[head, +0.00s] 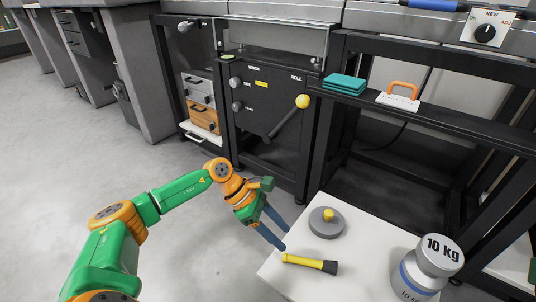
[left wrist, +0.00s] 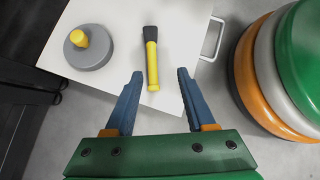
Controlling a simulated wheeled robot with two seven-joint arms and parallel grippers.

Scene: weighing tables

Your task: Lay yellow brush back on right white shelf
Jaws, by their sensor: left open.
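The yellow brush (head: 300,261) has a yellow handle and a black end. It lies on the white shelf (head: 275,270) at the lower right of the head view, near its front left edge. In the left wrist view the brush (left wrist: 151,65) lies on the white surface (left wrist: 115,20), black end away from me. My left gripper (head: 286,238) is open, its blue fingers just beyond the shelf's left edge, near the handle end. In the left wrist view the handle points into the gap between the fingertips (left wrist: 160,74), and nothing is held. My right gripper is not in view.
A grey disc weight with a yellow knob (head: 326,222) stands near the brush. A large 10 kg weight (head: 440,256) stands at the shelf's right. Teal cloths (head: 344,84) and an orange-handled item (head: 399,97) sit on the black rack. Another white shelf (head: 195,136) is farther left.

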